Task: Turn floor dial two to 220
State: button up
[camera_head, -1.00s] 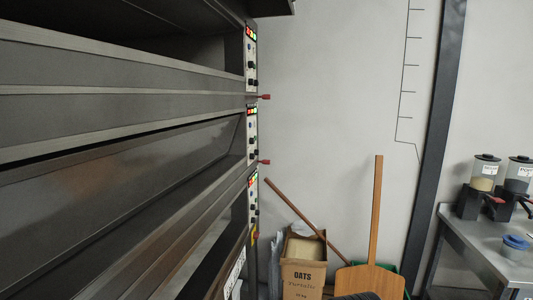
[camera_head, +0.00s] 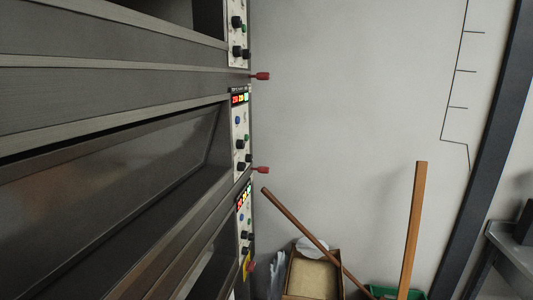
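A dark deck oven (camera_head: 110,75) with stacked decks fills the left side. A narrow white control panel (camera_head: 240,125) sits at the right end of the middle deck, seen at a steep angle. It has a lit red, yellow and green display (camera_head: 240,99), a blue button (camera_head: 238,120) and black knobs (camera_head: 239,167). An upper panel (camera_head: 237,38) and a lower panel (camera_head: 245,222) carry similar black knobs. Digits and dial marks are too small to read, and I cannot tell which knob is floor dial two. My gripper is not in view.
Red-tipped levers (camera_head: 262,76) stick out right of the panels. Below, a wooden pole (camera_head: 310,238) leans across an open carton (camera_head: 313,277), and a peel handle (camera_head: 416,225) stands upright. A dark post (camera_head: 490,140) and counter (camera_head: 513,250) are at right.

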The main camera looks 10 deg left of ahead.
aim_at(249, 158)
jog(key=u, duration=0.35)
jog(key=i, duration=0.95)
jog(key=u, duration=0.65)
